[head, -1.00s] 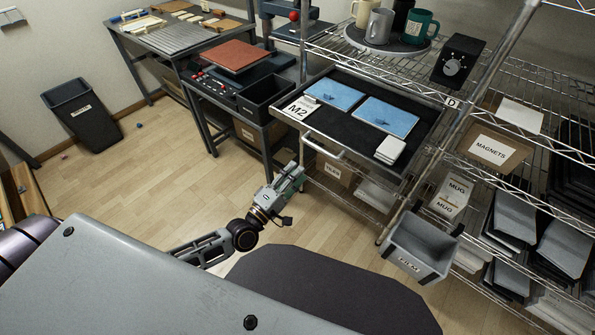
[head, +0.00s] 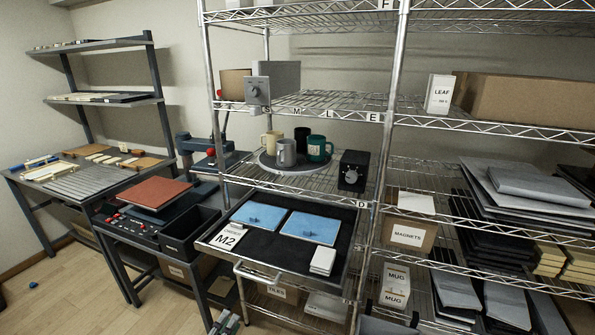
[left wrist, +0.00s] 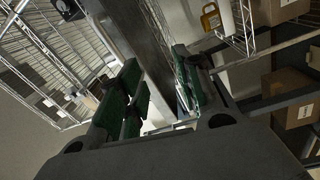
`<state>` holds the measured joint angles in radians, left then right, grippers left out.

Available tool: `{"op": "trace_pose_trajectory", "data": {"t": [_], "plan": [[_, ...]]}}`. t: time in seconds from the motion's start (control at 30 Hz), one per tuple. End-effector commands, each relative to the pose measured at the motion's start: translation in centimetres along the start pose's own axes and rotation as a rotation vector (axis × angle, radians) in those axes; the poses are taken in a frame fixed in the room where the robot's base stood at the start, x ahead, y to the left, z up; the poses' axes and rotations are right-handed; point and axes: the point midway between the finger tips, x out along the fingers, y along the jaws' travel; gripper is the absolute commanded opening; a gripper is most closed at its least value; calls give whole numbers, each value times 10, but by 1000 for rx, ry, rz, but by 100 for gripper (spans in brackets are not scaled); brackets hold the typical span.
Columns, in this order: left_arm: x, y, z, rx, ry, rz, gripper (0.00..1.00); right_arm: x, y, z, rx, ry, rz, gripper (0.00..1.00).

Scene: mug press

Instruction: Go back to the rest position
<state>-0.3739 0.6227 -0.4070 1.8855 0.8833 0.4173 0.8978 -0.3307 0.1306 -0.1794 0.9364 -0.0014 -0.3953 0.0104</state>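My left gripper (head: 227,322) shows only in part at the bottom edge of the head view, in front of and below the shelf rack's pull-out tray. In the left wrist view the same gripper (left wrist: 160,78) has its two green-padded fingers spread apart. No object shows between them.
The pull-out tray (head: 262,259) holds two blue pieces, an M2 card and white tiles. Mugs stand on a round turntable (head: 290,167) above it. A press bench with a red plate (head: 148,193) stands to the left.

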Motion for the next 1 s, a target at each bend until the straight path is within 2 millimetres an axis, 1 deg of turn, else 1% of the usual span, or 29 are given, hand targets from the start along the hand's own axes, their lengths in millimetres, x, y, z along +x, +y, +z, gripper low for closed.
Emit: {"op": "trace_pose_trajectory", "data": {"t": [0.03,0.27,0.3,0.47,0.6,0.77,0.9,0.97,1.0], "plan": [[-2,-17,-3,44,0,-35,34,-2,0,1,-1,0,0,40],[-18,-100,-15,270,-27,-203,34,-3,4,17,-4,-17,3,40],[-23,-115,-16,308,-36,-235,34,-3,4,20,-5,-18,4,40],[-45,-172,-22,449,-79,-361,34,-5,8,28,-7,-27,7,40],[-71,-220,-23,562,-132,-473,34,-6,11,28,-9,-21,10,40],[-107,-272,-22,680,-211,-602,34,-8,14,33,-10,-27,13,40],[-146,-314,-17,771,-299,-713,34,-10,15,44,-12,-35,14,40],[-163,-330,-14,806,-340,-759,34,-11,15,50,-13,-42,14,40],[-176,-341,-11,830,-371,-789,34,-12,16,54,-13,-47,15,40]]}}
